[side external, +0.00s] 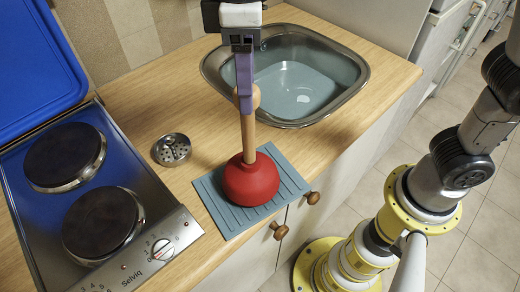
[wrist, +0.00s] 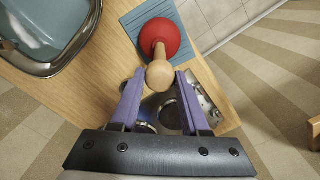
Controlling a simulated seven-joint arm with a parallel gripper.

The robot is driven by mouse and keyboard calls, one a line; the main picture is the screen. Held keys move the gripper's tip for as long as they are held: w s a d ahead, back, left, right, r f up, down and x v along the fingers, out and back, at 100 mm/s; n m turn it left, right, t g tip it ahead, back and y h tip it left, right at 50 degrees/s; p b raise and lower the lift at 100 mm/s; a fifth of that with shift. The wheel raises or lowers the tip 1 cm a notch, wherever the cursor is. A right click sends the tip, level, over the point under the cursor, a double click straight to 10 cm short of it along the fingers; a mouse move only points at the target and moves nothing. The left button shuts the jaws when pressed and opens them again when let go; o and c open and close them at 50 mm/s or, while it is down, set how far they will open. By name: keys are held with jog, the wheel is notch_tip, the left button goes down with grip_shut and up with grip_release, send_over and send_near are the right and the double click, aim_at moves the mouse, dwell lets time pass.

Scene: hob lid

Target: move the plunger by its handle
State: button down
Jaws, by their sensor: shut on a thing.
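The plunger has a red rubber cup (side external: 250,181) and a light wooden handle (side external: 248,135). It stands about upright with the cup on the ribbed blue-grey mat (side external: 211,199) at the counter's front edge. My gripper (side external: 244,104) comes from above and is shut on the upper end of the handle. In the wrist view the purple fingers of my gripper (wrist: 160,76) are on either side of the handle's rounded top (wrist: 159,75), with the red cup (wrist: 160,36) beyond. Where the fingers touch the handle is partly hidden.
A steel sink (side external: 341,103) lies behind the plunger. A round metal strainer (side external: 171,150) sits left of the mat. Further left is a hob with two dark plates (side external: 104,223) and a raised blue lid (side external: 35,65). Bare wooden counter (side external: 140,100) surrounds the strainer.

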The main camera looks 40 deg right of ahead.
jog(key=shift+f, duration=0.65)
dwell(0.4)
jog(key=shift+c, duration=1.4)
grip_release()
jog(key=shift+r, duration=3.5)
jog(key=shift+o, duration=1.4)
jog(key=shift+f, duration=0.1)
